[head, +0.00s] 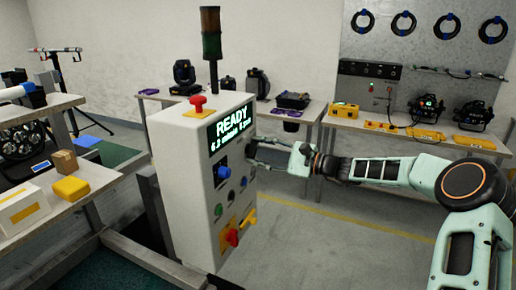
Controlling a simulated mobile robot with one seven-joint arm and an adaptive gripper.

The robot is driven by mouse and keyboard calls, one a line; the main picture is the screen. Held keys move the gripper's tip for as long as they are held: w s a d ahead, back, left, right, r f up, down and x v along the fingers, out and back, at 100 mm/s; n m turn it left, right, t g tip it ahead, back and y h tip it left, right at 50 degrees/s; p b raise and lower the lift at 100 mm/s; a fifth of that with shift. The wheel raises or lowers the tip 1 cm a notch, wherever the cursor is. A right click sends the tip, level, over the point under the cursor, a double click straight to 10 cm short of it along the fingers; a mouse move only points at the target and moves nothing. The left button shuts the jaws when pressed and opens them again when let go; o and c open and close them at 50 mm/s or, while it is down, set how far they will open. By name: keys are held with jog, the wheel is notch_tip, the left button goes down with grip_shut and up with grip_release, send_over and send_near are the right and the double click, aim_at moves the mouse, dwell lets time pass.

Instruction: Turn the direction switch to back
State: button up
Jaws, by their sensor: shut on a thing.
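The control box (185,180) is a white cabinet with a panel of knobs and buttons. My gripper (253,152) comes in from the right, its fingers at the upper right of the panel, just below the display. It is shut on what seems to be the direction switch. The fingers hide the switch, and its setting cannot be read.
The display (230,125) reads READY. A red button (198,103) and a dark signal tower (211,40) top the box. Lower on the panel are a red rotary switch (232,237) and a yellow handle (248,217). A loaded bench (40,180) stands left; open floor (330,250) lies right.

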jog(key=shift+m, duration=0.4)
jog(key=o, duration=1.2)
jog(key=shift+c, duration=0.2)
jog(key=shift+d, duration=0.1)
jog(key=v, duration=1.2)
